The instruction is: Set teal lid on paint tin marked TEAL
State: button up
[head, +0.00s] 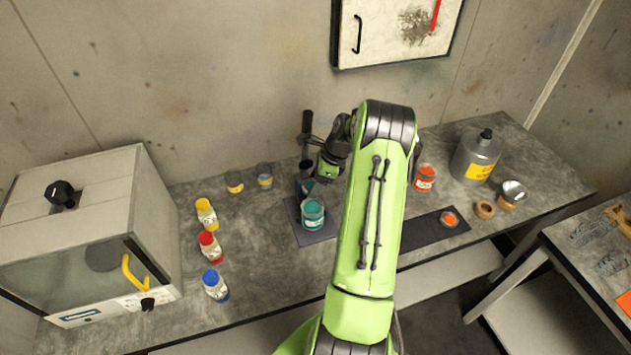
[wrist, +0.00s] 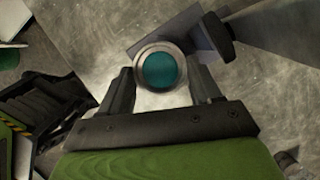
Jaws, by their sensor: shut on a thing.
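The paint tin marked TEAL (head: 312,215) stands upright on a dark mat on the bench in the head view, with teal showing at its top. My gripper (head: 312,182) is just behind the tin, partly hidden by my own arm.
A dark upright tool (head: 306,135) stands behind my gripper. Yellow, red and blue bottles (head: 210,247) stand left of the tin, with two small jars (head: 264,177) behind. An orange tin (head: 424,178) and grey canister (head: 476,157) stand right. Bench between bottles and mat is clear.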

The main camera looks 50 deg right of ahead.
aim_at(313, 209)
jog(key=shift+f+b, duration=2.3)
jog(key=shift+f, duration=1.75)
jog(key=shift+s+a, duration=0.1)
jog(key=shift+s+a+f, duration=0.1)
jog(key=shift+s+f, duration=0.1)
jog(key=shift+f, duration=0.15)
jog(key=o, duration=1.1)
jog(key=v, duration=1.6)
jog(key=shift+w+a+r, duration=0.1)
jog(key=shift+w+r, duration=0.05)
jog(key=shift+r, duration=0.2)
jog(key=shift+w, duration=0.1)
